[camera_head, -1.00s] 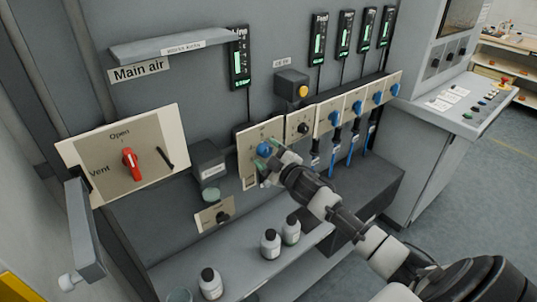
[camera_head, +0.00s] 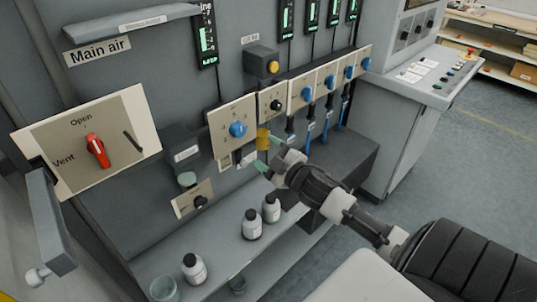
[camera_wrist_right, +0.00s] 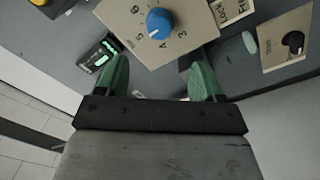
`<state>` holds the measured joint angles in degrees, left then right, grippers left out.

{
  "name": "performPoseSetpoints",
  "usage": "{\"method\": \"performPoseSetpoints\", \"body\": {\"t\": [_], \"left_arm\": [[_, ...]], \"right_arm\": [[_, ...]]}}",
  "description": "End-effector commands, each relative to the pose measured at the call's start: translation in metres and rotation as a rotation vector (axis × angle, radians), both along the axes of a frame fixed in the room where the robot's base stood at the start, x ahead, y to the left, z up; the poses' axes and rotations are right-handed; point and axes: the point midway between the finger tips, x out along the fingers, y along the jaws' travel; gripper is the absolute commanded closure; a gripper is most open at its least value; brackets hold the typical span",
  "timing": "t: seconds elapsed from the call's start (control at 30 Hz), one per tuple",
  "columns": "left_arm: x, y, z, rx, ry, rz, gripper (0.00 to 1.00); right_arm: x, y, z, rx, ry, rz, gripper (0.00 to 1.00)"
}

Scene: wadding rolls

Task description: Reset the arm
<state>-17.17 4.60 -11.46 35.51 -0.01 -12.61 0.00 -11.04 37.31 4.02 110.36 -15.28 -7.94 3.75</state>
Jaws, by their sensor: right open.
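My right gripper (camera_head: 262,154) is open and empty, with green fingertips. In the head view it is in front of the wall panel, to the lower right of a blue knob (camera_head: 238,129) on a beige numbered plate. In the right wrist view, the two green fingers (camera_wrist_right: 158,75) are apart. The same blue knob (camera_wrist_right: 159,23) lies beyond them, and neither finger touches it. My right arm comes in from the lower right. My left gripper does not show.
A red valve handle (camera_head: 97,150) is on a plate at the left. Several blue knobs line the panel to the right. White bottles (camera_head: 252,224) stand on the grey shelf below. A grey control desk (camera_head: 420,85) stands at the right, with open floor in front.

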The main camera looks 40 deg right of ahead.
Motion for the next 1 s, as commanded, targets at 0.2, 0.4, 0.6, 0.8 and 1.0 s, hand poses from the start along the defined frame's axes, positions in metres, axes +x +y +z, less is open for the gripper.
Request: {"method": "performPoseSetpoints", "body": {"t": [0.2,0.4,0.6,0.8,1.0], "left_arm": [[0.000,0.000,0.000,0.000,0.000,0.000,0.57],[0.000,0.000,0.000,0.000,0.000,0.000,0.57],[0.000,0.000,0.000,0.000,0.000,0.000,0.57],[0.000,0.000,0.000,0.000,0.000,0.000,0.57],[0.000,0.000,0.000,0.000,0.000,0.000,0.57]], "right_arm": [[-0.002,0.000,0.000,0.000,0.000,0.000,0.32],[-0.002,0.000,0.000,0.000,0.000,0.000,0.32],[-0.002,-0.001,-0.003,0.003,0.005,-0.002,0.32],[-0.005,-0.016,-0.075,0.073,0.142,-0.072,0.32],[-0.042,-0.025,-0.220,0.206,0.427,-0.196,0.32]]}}
